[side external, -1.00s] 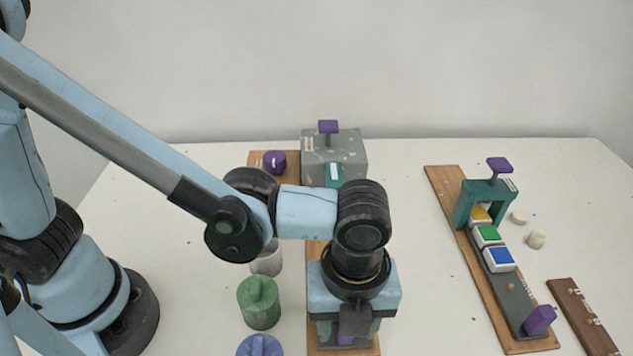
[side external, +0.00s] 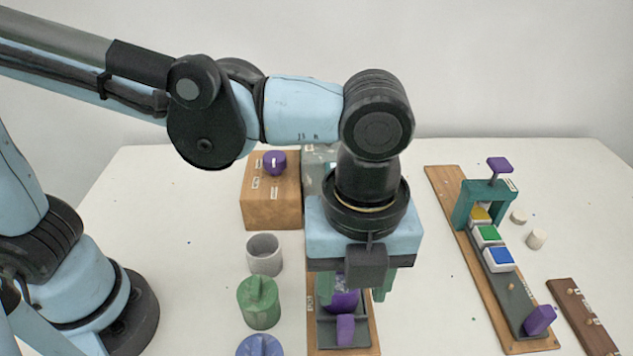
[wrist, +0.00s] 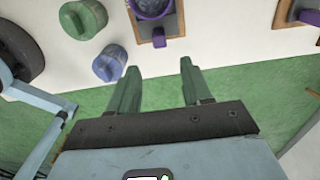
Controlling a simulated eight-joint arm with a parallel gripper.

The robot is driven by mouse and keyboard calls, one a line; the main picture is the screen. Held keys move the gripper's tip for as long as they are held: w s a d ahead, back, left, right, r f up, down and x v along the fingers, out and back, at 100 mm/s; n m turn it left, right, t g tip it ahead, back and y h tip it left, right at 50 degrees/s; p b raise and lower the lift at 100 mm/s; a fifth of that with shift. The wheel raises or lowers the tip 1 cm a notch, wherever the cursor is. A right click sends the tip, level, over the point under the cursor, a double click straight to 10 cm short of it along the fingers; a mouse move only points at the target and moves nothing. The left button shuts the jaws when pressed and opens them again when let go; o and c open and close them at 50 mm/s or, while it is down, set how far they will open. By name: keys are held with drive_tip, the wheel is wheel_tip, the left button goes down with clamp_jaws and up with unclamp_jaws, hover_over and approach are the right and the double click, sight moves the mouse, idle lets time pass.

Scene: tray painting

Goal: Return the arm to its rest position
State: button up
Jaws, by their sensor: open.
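My gripper (side external: 352,290) hangs in the air, pointing down, above the front part of a central wooden board (side external: 315,340). Its two green fingers are apart, with nothing held between them. The wrist view also shows the open fingers (wrist: 158,68), with green floor beyond the table edge between them. A purple round piece (side external: 343,302) and a purple handle (side external: 345,330) are on the central board below. They also show in the wrist view, where the round piece (wrist: 150,14) is cut by the top edge.
A grey cup (side external: 264,255), a green lidded pot (side external: 259,303) and a blue lidded pot (side external: 260,346) stand left of the central board. A wooden block (side external: 271,206) with a purple knob is behind. A teal arch (side external: 487,190) and coloured square blocks stand right.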

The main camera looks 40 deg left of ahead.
drive_tip(key=w+a+n+t, duration=0.2)
drive_tip(key=a+n, duration=0.7)
drive_tip(key=w+a+n+t, duration=0.2)
drive_tip(key=a+n, duration=0.7)
drive_tip(key=a, duration=0.1)
drive_tip(key=w+a+n+t, duration=0.2)
drive_tip(key=a+n+t, duration=0.1)
drive_tip(key=a+n, duration=0.6)
drive_tip(key=shift+w+a+f, duration=0.1)
drive_tip(key=shift+a+f, duration=0.05)
drive_tip(key=shift+f, duration=0.25)
